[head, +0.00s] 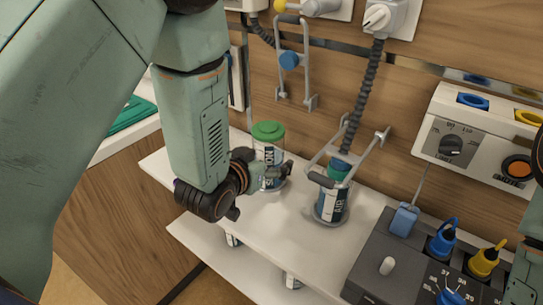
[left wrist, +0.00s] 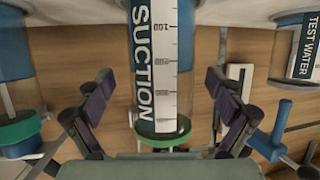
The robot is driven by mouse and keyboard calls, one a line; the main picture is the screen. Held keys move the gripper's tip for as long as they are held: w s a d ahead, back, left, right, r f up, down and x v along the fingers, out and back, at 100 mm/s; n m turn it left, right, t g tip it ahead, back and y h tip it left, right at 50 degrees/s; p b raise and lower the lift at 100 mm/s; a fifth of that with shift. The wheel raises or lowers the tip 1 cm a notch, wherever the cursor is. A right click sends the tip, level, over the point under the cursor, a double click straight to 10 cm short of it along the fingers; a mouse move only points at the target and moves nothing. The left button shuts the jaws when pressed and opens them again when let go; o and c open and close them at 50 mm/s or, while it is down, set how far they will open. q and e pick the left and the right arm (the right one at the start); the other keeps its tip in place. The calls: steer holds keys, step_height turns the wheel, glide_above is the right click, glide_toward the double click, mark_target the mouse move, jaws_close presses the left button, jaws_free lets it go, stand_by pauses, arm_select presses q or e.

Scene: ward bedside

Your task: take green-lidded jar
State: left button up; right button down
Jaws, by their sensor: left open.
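The green-lidded jar (head: 268,145) stands upright on the white shelf, a clear cylinder with a dark and white label. In the left wrist view the jar (left wrist: 158,60) fills the middle; its label reads SUCTION and its green lid shows near the bottom. My left gripper (head: 272,170) is at the jar's lower front in the head view. In the left wrist view its open fingers (left wrist: 160,88) lie on either side of the jar, with a gap visible on both sides. Part of the jar is hidden behind the gripper. My right gripper is out of view.
A second labelled jar (head: 332,203) with a hose stands to the right, under a metal wall bracket (head: 352,160). A grey console (head: 385,262) with coloured connectors is at lower right. The white shelf (head: 275,222) is bare in front of the jars.

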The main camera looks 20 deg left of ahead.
arm_select(q)
steer(key=shift+w+d+f, duration=0.25)
steer(key=shift+w, duration=0.2)
steer(key=shift+w+a+f, duration=0.2)
steer(key=shift+w, duration=0.2)
steer(key=shift+w+a+f, duration=0.2)
steer(key=shift+w, duration=0.15)
steer(key=shift+s+d+r, duration=0.25)
steer(key=shift+d, duration=0.15)
steer(key=c, duration=0.4)
steer(key=shift+w+a+f, duration=0.2)
steer(key=shift+a, duration=0.15)
steer(key=c, duration=0.4)
steer(key=shift+s+d+r, duration=0.1)
steer(key=shift+d, duration=0.15)
steer(key=c, duration=0.5)
steer(key=shift+a, duration=0.15)
steer(key=c, duration=0.3)
